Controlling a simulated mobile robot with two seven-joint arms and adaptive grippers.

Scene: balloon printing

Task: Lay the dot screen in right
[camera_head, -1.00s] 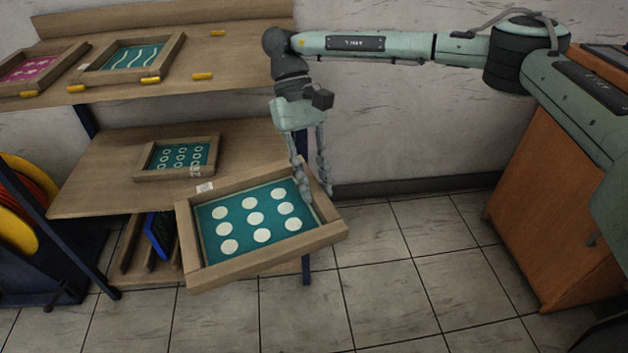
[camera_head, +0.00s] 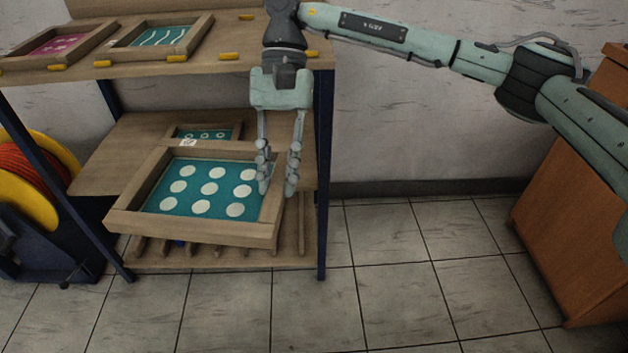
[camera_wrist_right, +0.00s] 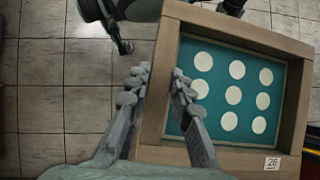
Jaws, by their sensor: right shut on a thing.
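The dot screen is a wooden frame around a teal sheet with several large white dots (camera_head: 192,232). It hangs in the air in front of the rack, slightly tilted, and also fills the right of the right wrist view (camera_wrist_right: 289,166), where a tag reads 26. My right gripper (camera_head: 277,190) is shut on the screen's right side bar, one finger inside the frame and one outside; the right wrist view shows this grip (camera_wrist_right: 160,80). The held screen partly hides the middle shelf.
The rack's top shelf (camera_head: 228,42) holds a pink screen (camera_head: 57,43), a wavy-line screen (camera_head: 160,36) and several yellow pegs. A ring-pattern screen (camera_head: 205,132) lies on the middle shelf (camera_head: 105,165). Slats (camera_head: 205,255) are below. A yellow reel (camera_head: 40,205) stands left, a wooden cabinet (camera_head: 565,220) right.

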